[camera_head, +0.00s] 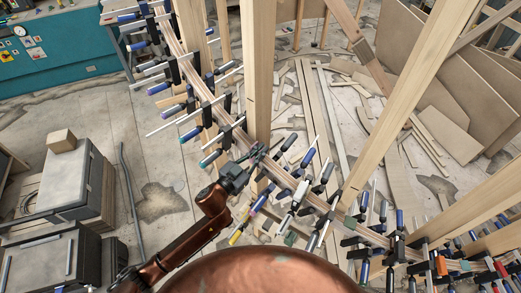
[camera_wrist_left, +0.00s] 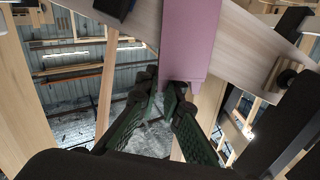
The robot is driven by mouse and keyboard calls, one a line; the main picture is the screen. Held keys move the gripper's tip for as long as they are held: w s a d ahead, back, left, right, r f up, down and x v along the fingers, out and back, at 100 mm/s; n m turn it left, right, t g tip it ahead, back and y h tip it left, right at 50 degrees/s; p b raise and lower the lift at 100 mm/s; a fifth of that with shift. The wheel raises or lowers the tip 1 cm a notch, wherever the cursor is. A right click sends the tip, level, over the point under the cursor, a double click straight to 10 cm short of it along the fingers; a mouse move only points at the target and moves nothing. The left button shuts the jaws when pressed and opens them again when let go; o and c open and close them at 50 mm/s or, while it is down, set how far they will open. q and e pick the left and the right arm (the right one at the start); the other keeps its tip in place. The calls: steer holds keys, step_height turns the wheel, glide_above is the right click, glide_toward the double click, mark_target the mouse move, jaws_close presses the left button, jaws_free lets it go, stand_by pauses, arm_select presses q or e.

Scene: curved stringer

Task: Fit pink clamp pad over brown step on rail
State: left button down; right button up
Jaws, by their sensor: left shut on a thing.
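The pink clamp pad (camera_wrist_left: 188,38) is a flat mauve-pink piece in the left wrist view, upright in the picture and in front of the pale wooden rail (camera_wrist_left: 245,45). My left gripper (camera_wrist_left: 167,88) is shut on the narrower lower end of the pad. In the head view my left gripper (camera_head: 252,160) is at the curved rail (camera_head: 285,180), beside a tall post; the pad is too small to make out there. Whether the pad touches the rail I cannot tell. I cannot make out the brown step; the pad and gripper may hide it. My right gripper is not in view.
Many bar clamps with coloured handles (camera_head: 207,138) line the rail on both sides of my left gripper. A tall wooden post (camera_head: 260,70) rises right behind it. A leaning beam (camera_head: 395,110) stands to the right. Grey cases (camera_head: 70,180) are on the left; open floor (camera_head: 160,190) lies between.

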arm_select(q)
steer(key=c, duration=2.2)
jaws_free()
steer(key=shift+o, duration=1.1)
steer(key=v, duration=1.2)
